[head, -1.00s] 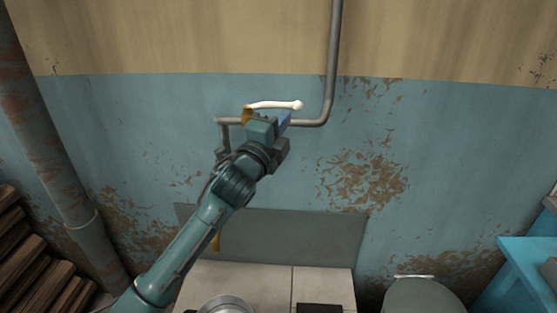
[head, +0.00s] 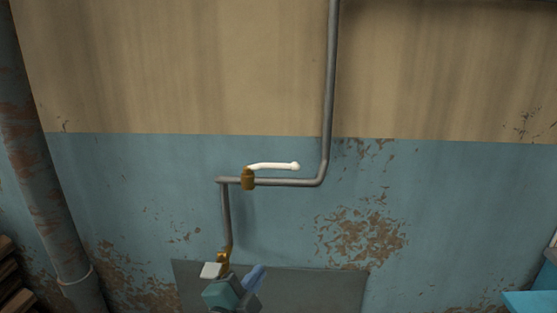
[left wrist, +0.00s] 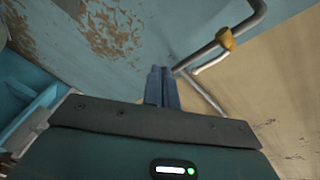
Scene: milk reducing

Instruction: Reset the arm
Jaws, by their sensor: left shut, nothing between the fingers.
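My left gripper (head: 257,271) is at the bottom of the head view, below the pipe valve and in front of the grey wall panel. Its blue-grey fingers are together and empty; they also show side by side in the left wrist view (left wrist: 162,74). The brass valve (head: 248,180) with its white lever handle (head: 274,166) sits on the grey wall pipe, clear of the gripper. The handle lies nearly level, pointing right. In the left wrist view the valve (left wrist: 226,39) is right of the fingers. My right gripper is not in view.
The thin grey pipe (head: 327,110) runs down the wall, bends left through the valve, then drops to a lower brass fitting (head: 223,258). A thick rusty pipe (head: 45,190) stands at the left. A blue surface (head: 530,302) is at the lower right.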

